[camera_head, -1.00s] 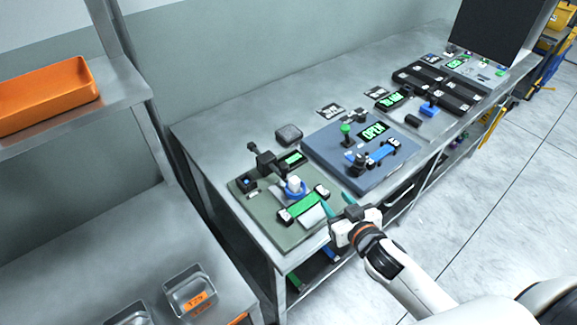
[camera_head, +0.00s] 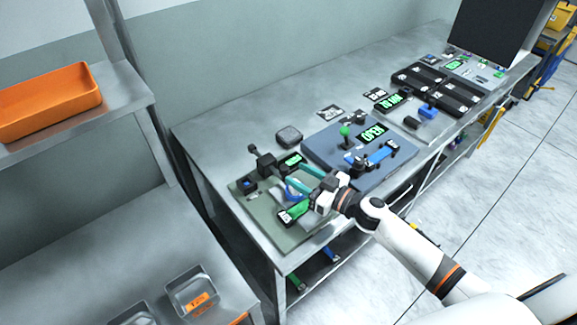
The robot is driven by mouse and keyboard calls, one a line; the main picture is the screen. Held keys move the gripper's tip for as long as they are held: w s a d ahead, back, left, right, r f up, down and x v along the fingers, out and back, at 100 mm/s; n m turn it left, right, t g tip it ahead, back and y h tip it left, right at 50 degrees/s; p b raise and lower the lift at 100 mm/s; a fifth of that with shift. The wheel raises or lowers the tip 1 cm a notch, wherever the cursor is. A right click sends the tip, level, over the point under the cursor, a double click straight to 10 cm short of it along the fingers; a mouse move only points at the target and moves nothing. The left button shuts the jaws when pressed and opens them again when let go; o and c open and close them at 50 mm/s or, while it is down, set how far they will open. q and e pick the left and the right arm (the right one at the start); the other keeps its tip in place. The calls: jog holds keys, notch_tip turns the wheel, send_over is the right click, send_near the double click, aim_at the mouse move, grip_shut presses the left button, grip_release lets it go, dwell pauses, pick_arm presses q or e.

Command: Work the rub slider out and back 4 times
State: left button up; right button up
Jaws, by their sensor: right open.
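The grey-green board (camera_head: 246,206) at the near left end of the bench carries a green strip (camera_head: 296,211) between dark end blocks. Behind the strip is a blue ring-shaped part (camera_head: 292,194), which looks like the base of the slider; its white upper part is now mostly hidden. My right gripper (camera_head: 289,175) is over this board with its teal fingers spread apart and pointing left. The fingers are at or just above the blue part; I cannot tell whether they touch it. My right gripper's body covers the right end of the strip. My left gripper is out of view.
A black lever (camera_head: 262,158) stands at the board's back edge, close to the fingertips. A dark grey block (camera_head: 289,136) sits behind.

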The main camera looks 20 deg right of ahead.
aim_at(288, 169)
jog(key=shift+x, duration=2.1)
jog(key=shift+c, duration=0.4)
grip_shut()
